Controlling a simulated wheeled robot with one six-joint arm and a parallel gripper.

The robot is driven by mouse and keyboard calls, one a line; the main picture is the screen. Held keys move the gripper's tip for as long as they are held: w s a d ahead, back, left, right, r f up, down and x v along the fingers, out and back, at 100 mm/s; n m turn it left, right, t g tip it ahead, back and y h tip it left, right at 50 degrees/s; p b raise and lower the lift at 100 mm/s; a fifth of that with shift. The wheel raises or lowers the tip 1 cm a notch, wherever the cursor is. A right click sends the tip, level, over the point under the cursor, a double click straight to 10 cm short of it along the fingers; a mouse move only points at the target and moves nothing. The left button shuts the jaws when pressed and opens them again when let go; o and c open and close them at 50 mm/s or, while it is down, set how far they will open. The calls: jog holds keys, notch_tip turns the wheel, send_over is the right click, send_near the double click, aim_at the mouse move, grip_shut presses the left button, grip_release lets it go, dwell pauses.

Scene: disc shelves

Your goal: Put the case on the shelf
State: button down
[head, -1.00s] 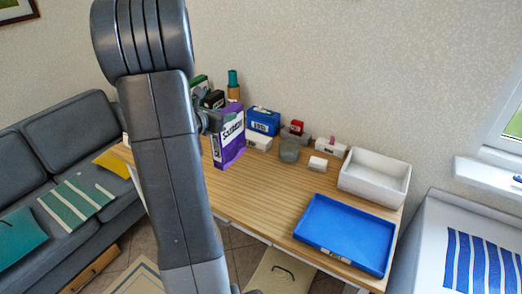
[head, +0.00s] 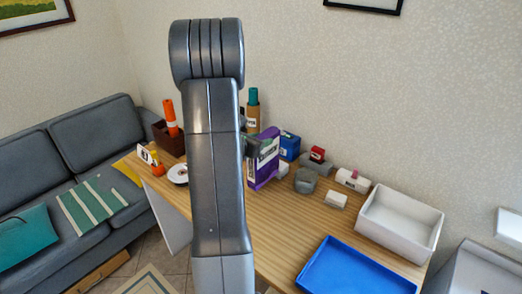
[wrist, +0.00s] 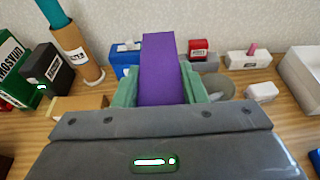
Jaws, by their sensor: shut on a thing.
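A purple case (head: 264,160) with a white printed panel stands upright above or on the wooden desk, right of my arm in the head view. In the wrist view its plain purple side (wrist: 162,62) rises between the green fingers. My gripper (wrist: 161,88) is shut on the case, one finger on each side. In the head view my gripper (head: 251,146) is mostly hidden behind my arm. I cannot tell whether the case's lower edge touches the desk. No shelf can be clearly made out in these views.
The wooden desk (head: 285,220) holds a blue box (head: 289,146), a grey pot (head: 305,181), a white bin (head: 400,220) and a blue tray (head: 355,270). A dark green box (wrist: 12,70) and cardboard tube (wrist: 78,52) stand left of the case. The desk's middle is bare.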

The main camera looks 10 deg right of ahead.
aim_at(264, 159)
jog(key=shift+f, duration=2.1)
jog(key=c, duration=0.9)
grip_release()
jog(key=shift+r, duration=0.15)
